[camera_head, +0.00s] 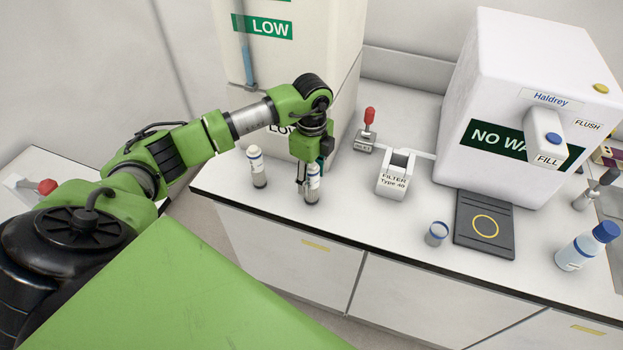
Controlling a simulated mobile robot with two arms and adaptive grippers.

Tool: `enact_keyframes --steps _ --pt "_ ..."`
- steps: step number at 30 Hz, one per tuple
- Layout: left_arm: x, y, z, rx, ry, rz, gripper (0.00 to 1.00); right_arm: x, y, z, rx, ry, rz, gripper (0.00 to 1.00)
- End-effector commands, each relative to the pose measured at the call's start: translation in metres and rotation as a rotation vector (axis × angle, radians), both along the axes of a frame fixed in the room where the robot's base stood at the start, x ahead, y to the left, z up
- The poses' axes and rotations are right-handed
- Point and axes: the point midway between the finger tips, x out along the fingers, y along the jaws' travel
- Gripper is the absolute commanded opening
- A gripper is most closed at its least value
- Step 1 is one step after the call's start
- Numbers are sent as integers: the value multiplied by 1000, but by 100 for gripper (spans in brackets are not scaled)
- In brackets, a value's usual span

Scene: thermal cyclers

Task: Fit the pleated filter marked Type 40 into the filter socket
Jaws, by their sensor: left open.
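Two small white cylindrical filters with dark bases stand upright on the counter. One filter (257,168) is at the left. The other filter (313,188) is under my left gripper (308,176). Their markings are too small to read, so I cannot tell which is Type 40. My left gripper points down and is open, with its fingers low around or beside the right filter's upper part; the near view hides whether they touch it. The filter socket (393,184), a white block labelled "FILTER Type 40", stands to the right. My right gripper is out of view.
A red-handled lever (368,127) stands behind the socket. A white Haldrey machine (500,110) is at the right. A small cup (436,233), a dark pad (484,226) and a blue-capped bottle (586,247) are near the front. The counter between filter and socket is clear.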

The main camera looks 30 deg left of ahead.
Motion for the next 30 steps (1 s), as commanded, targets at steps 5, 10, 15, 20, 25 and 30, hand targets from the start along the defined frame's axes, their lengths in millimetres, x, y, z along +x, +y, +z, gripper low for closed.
enact_keyframes --steps 5,10,15,20,25,30 --pt "0 0 -3 0 -1 0 47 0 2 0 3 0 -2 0" --pt "0 0 -3 0 -1 0 23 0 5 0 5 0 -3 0" --pt "1 0 -2 0 -2 0 0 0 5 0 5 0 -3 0" --pt "1 0 -2 0 -2 1 0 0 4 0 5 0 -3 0" --pt "1 0 0 -1 -3 0 0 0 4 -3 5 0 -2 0" --pt "2 1 11 0 -6 1 0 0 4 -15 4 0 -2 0"
